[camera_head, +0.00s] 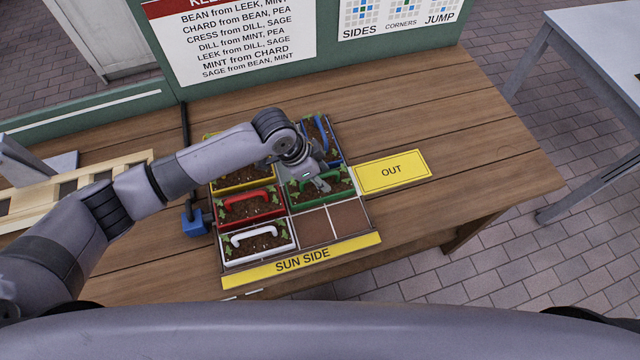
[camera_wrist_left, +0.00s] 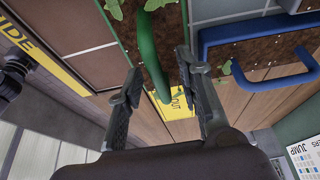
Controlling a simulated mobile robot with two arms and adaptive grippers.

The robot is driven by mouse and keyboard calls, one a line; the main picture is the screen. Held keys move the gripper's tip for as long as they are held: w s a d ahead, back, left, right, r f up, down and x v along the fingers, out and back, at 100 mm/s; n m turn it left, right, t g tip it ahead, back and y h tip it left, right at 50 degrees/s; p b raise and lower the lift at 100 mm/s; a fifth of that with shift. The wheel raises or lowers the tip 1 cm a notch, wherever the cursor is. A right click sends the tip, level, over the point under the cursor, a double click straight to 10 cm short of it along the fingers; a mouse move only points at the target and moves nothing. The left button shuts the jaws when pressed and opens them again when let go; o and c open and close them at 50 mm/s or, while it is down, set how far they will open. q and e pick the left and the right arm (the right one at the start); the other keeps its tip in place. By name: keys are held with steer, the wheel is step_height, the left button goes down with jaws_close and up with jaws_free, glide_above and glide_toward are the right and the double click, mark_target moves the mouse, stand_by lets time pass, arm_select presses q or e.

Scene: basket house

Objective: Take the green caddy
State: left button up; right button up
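The green caddy (camera_head: 341,189) holds soil and seedlings. It sits in the right column of the tray, below the blue caddy and beside the red one. In the left wrist view its green handle (camera_wrist_left: 148,50) reaches between the two fingers. My left gripper (camera_head: 317,183) is over the green caddy from above and hides part of it and its handle. In the left wrist view the fingers (camera_wrist_left: 160,80) are apart on either side of the handle, with a gap visible. My right gripper is in neither view.
Around it stand the blue caddy (camera_head: 331,137), red caddy (camera_head: 250,208), white caddy (camera_head: 261,244) and yellow caddy (camera_head: 240,177). Brown empty cells (camera_head: 312,229) lie in front, above the SUN SIDE strip (camera_head: 303,261). The yellow OUT mat (camera_head: 392,172) lies at the right, bare.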

arm_select(q)
steer(key=shift+c, duration=0.5)
jaws_close()
stand_by(0.5)
